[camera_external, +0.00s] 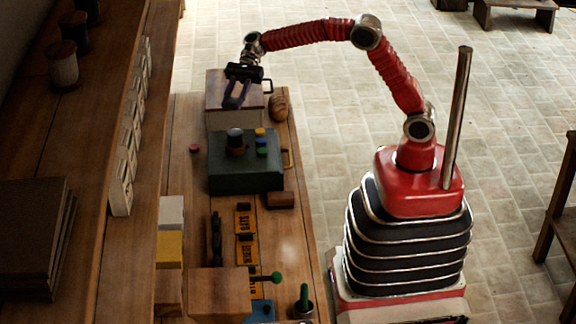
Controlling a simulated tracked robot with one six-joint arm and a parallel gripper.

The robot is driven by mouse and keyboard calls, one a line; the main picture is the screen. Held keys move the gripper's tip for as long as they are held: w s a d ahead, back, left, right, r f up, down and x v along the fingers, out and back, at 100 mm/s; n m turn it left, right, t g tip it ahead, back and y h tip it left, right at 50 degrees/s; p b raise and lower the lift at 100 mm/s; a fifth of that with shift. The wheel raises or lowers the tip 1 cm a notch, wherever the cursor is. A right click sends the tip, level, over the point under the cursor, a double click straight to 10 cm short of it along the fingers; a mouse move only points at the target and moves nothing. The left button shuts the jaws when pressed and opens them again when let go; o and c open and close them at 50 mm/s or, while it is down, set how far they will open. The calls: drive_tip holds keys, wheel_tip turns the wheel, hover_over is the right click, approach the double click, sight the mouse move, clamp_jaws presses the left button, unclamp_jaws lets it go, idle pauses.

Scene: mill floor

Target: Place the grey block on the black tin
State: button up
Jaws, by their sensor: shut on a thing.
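I cannot single out the grey block with certainty. A dark, box-shaped case (230,180) stands nearer on the bench. Whether the grey top is a separate piece, I cannot tell.
Yellow, blue and green pieces (261,142) sit on the dark case beside the cylinder. Pale and yellow boxes (170,247) line the bench's left. Shelf with jars (62,72) at left.

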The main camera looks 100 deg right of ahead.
drive_tip(key=shift+f, duration=0.1)
hover_over(235, 131)
drive_tip(key=shift+a+f, duration=0.1)
drive_tip(key=shift+f, duration=2.3)
drive_tip(key=shift+f, duration=0.1)
drive_tip(key=shift+f, duration=2.45)
drive_tip(key=shift+f, duration=0.1)
drive_tip(key=o, duration=1)
drive_tip(key=v, duration=1.2)
drive_tip(key=shift+w+r, duration=0.1)
drive_tip(key=shift+r, duration=0.15)
